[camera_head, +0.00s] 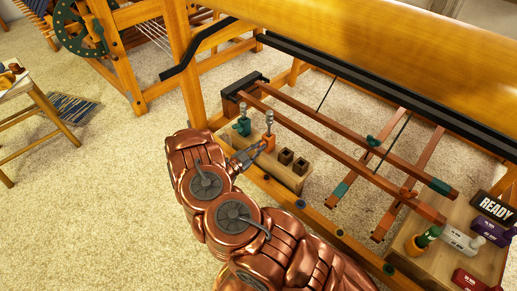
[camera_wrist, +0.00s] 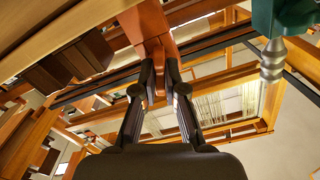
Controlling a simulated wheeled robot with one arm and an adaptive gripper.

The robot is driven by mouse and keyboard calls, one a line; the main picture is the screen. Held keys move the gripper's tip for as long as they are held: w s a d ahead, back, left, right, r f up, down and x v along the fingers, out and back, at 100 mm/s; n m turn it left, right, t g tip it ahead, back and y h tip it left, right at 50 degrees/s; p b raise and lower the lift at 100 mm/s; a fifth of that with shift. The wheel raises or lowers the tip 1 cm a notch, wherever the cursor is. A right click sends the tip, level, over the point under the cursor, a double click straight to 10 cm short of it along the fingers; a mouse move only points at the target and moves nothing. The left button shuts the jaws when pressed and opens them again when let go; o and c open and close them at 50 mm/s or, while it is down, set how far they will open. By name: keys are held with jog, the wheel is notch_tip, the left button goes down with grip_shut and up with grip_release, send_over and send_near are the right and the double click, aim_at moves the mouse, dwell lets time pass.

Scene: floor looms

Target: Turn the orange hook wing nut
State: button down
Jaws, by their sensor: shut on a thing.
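The orange hook wing nut (camera_head: 268,144) stands on a pale wooden block, with a grey metal tip above it. In the wrist view the orange piece (camera_wrist: 155,35) reaches down between my fingertips. My gripper (camera_head: 258,150) comes in from the left at a low angle and is shut on the orange wing nut. In the wrist view both dark fingers of my gripper (camera_wrist: 159,75) press against its sides. The far side of the wing nut is hidden.
A similar green piece (camera_head: 242,126) stands close on the left; it also shows in the wrist view (camera_wrist: 285,17). The wooden block (camera_head: 291,180) has two dark square sockets. Loom rails (camera_head: 330,137) run to the right.

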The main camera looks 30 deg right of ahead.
jog(key=shift+m, duration=0.4)
jog(key=c, duration=1.2)
grip_release()
jog(key=shift+c, duration=0.2)
jog(key=v, duration=1.2)
